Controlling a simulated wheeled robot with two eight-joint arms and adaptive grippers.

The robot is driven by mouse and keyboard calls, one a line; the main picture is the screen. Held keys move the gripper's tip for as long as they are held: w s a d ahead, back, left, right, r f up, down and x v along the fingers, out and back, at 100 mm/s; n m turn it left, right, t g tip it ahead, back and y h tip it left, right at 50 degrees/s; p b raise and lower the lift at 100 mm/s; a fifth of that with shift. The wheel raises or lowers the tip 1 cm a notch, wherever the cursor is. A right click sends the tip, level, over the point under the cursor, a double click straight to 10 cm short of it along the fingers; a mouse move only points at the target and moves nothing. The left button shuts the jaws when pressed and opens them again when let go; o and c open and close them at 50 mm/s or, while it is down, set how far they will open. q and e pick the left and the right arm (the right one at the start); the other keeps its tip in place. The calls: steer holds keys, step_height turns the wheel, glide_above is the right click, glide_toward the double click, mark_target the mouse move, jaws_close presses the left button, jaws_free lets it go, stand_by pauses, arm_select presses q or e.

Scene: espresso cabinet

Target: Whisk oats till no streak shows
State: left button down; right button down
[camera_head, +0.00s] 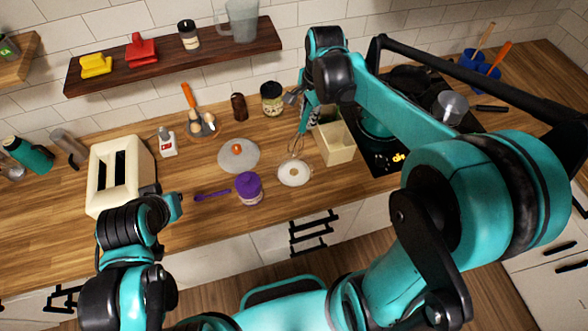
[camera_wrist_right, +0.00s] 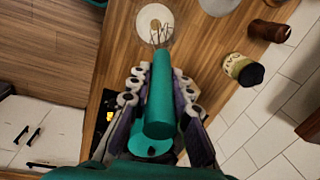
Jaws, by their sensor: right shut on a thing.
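My right gripper (camera_head: 305,97) is shut on the teal handle of a whisk (camera_wrist_right: 158,105), which points down at the counter. The whisk's thin wires (camera_head: 296,144) reach the back part of a small white bowl (camera_head: 283,180). In the right wrist view the wires overlap the near part of the bowl (camera_wrist_right: 150,12); I cannot tell whether they touch its contents. The bowl shows a pale beige middle, too small to make out streaks. My left gripper (camera_head: 174,207) is over the counter's front left, near the toaster; its fingers are too unclear to judge.
A purple-lidded jar (camera_head: 249,189) and purple spoon (camera_head: 212,195) lie left of the bowl. A grey lid with orange knob (camera_head: 238,158) is behind. A cream box (camera_head: 336,146) and black hob (camera_head: 388,155) stand right. A cream toaster (camera_head: 122,170) is left.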

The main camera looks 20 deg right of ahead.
steer(key=shift+w+f+p, duration=0.1)
steer(key=shift+f+p, duration=1.7)
steer(key=shift+p, duration=0.35)
steer(key=shift+f, duration=0.55)
step_height(320, 180, down, 7)
steer(key=b, duration=0.5)
steer(key=shift+f, duration=0.15)
